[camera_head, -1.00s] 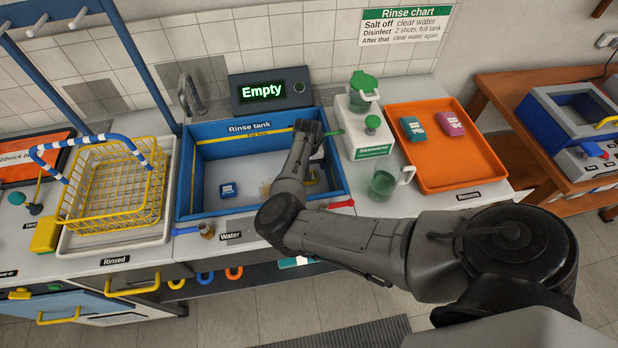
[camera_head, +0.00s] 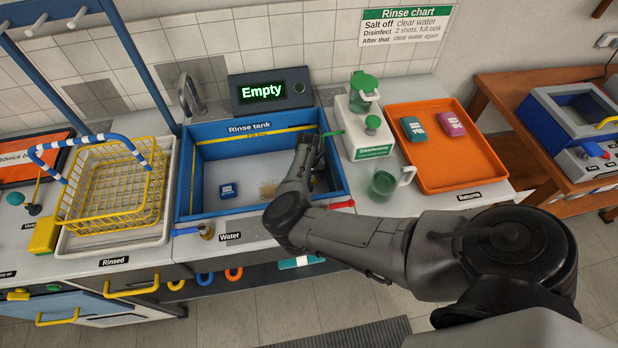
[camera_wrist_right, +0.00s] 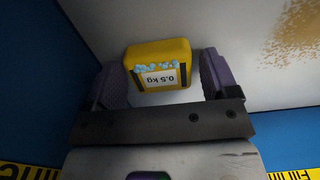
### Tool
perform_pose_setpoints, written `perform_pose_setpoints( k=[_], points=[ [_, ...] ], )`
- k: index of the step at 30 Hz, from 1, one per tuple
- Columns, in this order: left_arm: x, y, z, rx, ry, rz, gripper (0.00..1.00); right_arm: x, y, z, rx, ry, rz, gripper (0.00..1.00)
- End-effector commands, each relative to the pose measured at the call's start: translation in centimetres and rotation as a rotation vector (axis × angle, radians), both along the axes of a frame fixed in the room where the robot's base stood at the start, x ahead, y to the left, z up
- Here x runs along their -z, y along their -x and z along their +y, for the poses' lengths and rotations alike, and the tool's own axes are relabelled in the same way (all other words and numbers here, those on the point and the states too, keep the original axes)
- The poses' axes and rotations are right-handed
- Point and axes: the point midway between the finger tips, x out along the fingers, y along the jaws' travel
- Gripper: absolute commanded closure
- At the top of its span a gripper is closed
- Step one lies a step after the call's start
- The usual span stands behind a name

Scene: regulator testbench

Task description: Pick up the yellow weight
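The yellow weight (camera_wrist_right: 158,65), with a white label reading 0.5 kg, sits on the pale tank floor in the right wrist view. My right gripper (camera_wrist_right: 163,77) is open, with one purple finger on each side of the weight. There is a small gap on the right; on the left the finger is close, and I cannot tell if it touches. In the head view my right arm reaches down into the blue rinse tank (camera_head: 187,190) and hides the weight and gripper. My left gripper is not in view.
The tank's blue walls stand close around my right gripper. A green-topped dispenser (camera_head: 364,130) and an orange tray (camera_head: 468,178) are to the right.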

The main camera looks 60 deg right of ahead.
Motion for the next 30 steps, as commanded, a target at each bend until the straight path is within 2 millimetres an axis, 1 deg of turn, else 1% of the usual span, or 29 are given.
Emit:
perform_pose_setpoints(
  k=[1,2,18,26,30],
  points=[
    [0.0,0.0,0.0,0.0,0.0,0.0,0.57,-0.01,0.01,-0.01,0.0,0.0,0.0,0.25],
    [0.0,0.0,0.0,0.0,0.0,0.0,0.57,-0.01,0.01,-0.01,0.0,0.0,0.0,0.28],
    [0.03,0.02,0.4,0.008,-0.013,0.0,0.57,-0.03,0.0,0.0,0.0,0.0,0.0,0.79],
    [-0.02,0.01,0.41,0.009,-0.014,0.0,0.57,-0.22,-0.05,-0.05,0.0,0.002,-0.001,0.79],
    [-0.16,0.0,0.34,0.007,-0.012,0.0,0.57,-0.91,-0.05,-0.09,0.0,0.002,-0.001,0.79]
  ],
)
